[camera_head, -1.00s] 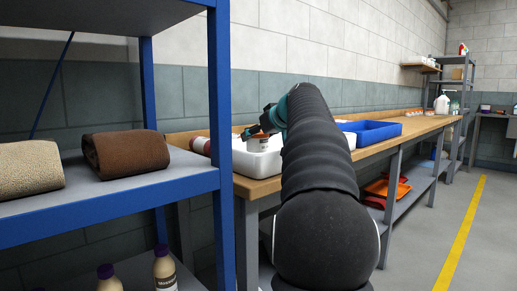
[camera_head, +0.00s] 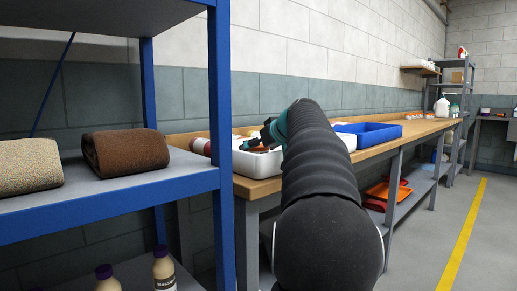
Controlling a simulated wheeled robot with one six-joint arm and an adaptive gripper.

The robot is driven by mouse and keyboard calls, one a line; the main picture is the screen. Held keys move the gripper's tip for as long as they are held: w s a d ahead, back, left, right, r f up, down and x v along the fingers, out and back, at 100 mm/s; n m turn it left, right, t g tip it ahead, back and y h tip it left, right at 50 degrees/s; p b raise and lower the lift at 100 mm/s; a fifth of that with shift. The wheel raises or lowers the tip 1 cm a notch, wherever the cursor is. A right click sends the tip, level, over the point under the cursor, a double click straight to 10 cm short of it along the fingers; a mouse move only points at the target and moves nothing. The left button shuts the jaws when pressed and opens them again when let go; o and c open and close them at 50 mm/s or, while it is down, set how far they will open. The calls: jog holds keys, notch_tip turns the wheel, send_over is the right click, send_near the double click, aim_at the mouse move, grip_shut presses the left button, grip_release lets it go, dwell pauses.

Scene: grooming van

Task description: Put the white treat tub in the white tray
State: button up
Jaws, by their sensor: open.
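The white tray (camera_head: 257,166) stands on the near end of the wooden bench, left of my arm. My gripper (camera_head: 250,146) is open, low over the tray's opening, with its fingers pointing left. A small orange patch (camera_head: 258,149) shows just under the fingers, and it looks like the lid of the white treat tub. The tub's white body is hidden behind the tray's front wall, so I cannot tell whether it stands or leans.
A blue tray (camera_head: 370,133) sits further along the bench (camera_head: 420,128). A blue-framed shelf (camera_head: 110,195) with a brown rolled towel (camera_head: 125,152) stands close at the left. A red-brown container (camera_head: 200,146) is left of the white tray. The floor at right is clear.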

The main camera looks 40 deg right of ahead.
jog(key=shift+r, duration=0.1)
jog(key=shift+s+r, duration=0.15)
jog(key=shift+s, duration=0.05)
jog(key=v, duration=1.1)
jog(key=shift+s+r, duration=0.1)
jog(key=shift+s, duration=0.2)
